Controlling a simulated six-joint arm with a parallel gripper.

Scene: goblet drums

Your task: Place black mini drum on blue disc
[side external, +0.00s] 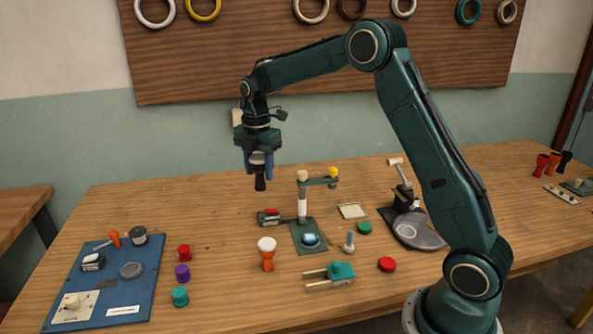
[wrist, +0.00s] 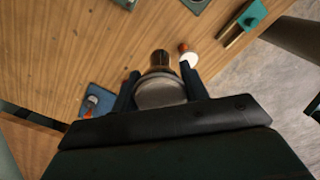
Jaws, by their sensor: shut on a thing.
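My gripper (side external: 259,168) is high above the table, left of the middle. It is shut on the black mini drum (side external: 260,183), which hangs upright with its narrow end down. In the wrist view the drum's pale round head (wrist: 160,94) sits between the two fingers (wrist: 160,88). A small round blue piece (side external: 310,240), which looks like the blue disc, lies on the green base plate of a stand, to the right of and below my gripper in the side view. The drum is well apart from it.
An orange drum with a white head (side external: 267,253) stands left of the stand (side external: 303,205). Red (side external: 184,252), purple (side external: 182,273) and teal (side external: 180,297) pieces lie beside a blue board (side external: 120,313). A wooden-and-green tool (side external: 330,277) lies in front.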

